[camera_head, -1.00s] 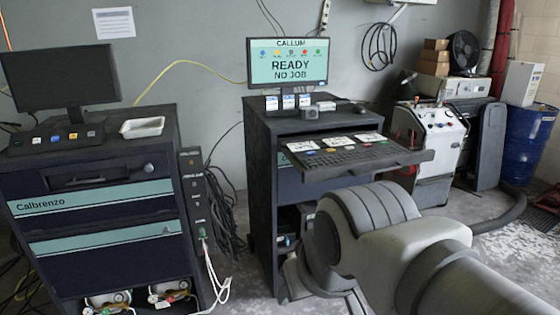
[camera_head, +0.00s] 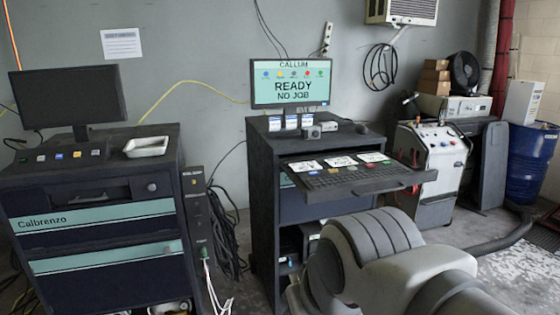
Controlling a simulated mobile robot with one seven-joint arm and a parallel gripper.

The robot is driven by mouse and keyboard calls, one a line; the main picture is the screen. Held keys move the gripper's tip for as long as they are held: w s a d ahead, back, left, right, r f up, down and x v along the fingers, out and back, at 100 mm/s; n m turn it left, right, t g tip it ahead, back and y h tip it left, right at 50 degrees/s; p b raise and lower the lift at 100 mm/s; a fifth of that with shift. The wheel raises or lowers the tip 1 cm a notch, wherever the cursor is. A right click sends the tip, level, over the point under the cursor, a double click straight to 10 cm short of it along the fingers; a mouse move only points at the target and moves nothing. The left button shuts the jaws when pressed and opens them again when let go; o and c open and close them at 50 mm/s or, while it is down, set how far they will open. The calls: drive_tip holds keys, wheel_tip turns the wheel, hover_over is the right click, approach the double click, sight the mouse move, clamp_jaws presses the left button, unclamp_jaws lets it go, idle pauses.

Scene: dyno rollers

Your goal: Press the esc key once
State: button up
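A dark keyboard (camera_head: 345,179) lies on the pulled-out shelf of the middle cabinet, in front of several white cards. Its single keys are too small to tell apart, so I cannot pick out the esc key. The monitor (camera_head: 291,84) on top of that cabinet reads "CALLUM", "READY", "NO JOB" above and below a row of coloured dots. My grey and white arm fills the lower right, in front of the cabinet and below the shelf. My gripper is not in view.
The pulled-out shelf (camera_head: 402,180) juts out to the right. A left cabinet (camera_head: 90,222) marked "Calbrenzo" carries a dark monitor (camera_head: 68,98) and a white tray (camera_head: 146,147). A white machine (camera_head: 444,160) and a blue barrel (camera_head: 529,165) stand at the right.

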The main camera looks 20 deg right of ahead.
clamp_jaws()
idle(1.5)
